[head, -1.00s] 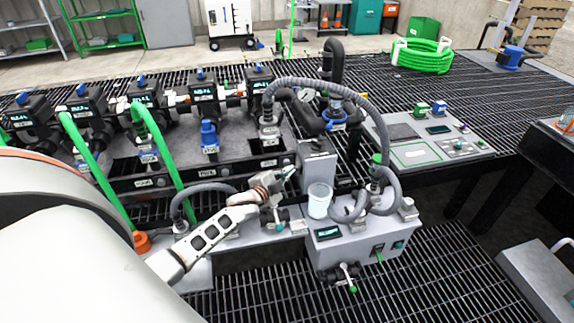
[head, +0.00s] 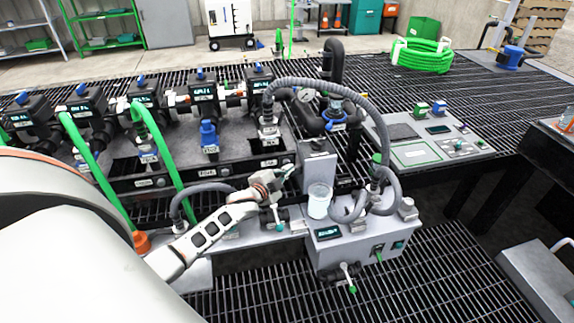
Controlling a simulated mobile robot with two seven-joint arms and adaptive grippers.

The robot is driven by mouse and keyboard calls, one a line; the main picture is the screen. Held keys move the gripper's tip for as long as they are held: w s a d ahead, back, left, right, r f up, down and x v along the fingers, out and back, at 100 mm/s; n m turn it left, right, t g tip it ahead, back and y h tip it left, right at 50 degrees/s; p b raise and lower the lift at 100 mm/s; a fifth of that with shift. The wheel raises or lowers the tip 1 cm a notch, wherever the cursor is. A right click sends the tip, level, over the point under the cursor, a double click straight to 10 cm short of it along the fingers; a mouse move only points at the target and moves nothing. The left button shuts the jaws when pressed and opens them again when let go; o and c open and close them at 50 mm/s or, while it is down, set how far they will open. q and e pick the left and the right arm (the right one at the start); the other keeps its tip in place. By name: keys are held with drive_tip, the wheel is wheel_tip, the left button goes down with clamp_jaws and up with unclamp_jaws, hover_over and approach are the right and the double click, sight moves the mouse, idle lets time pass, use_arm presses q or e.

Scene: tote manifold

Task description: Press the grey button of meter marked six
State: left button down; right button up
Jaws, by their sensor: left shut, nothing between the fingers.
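Several black meters with small lit displays stand in a row along the manifold, among them one at the right end (head: 259,84), one beside it (head: 202,93), a middle one (head: 146,99) and one at far left (head: 30,121). Their markings are too small to read, so I cannot tell which is six. I cannot make out a grey button on any of them. My left gripper (head: 286,173) is shut and empty. It hangs in front of the manifold, below the right-end meter and left of a white cup, apart from the meters. My right gripper is out of view.
A grey corrugated hose (head: 350,95) arches right of the meters. Green hoses (head: 163,155) drop in front of the manifold. A white cup (head: 319,201) stands on a grey box (head: 372,245) close to my gripper. A control panel (head: 430,140) lies at right. Black grating surrounds these.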

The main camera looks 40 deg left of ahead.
use_arm(q)
drive_tip(key=shift+w+a, duration=0.4)
drive_tip(key=shift+a, duration=0.05)
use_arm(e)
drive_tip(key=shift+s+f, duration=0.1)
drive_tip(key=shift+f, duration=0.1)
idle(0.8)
use_arm(q)
drive_tip(key=shift+s+d, duration=0.1)
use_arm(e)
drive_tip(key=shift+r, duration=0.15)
use_arm(q)
drive_tip(key=shift+s+d+p, duration=0.35)
drive_tip(key=shift+s+d, duration=0.25)
drive_tip(key=shift+d, duration=0.1)
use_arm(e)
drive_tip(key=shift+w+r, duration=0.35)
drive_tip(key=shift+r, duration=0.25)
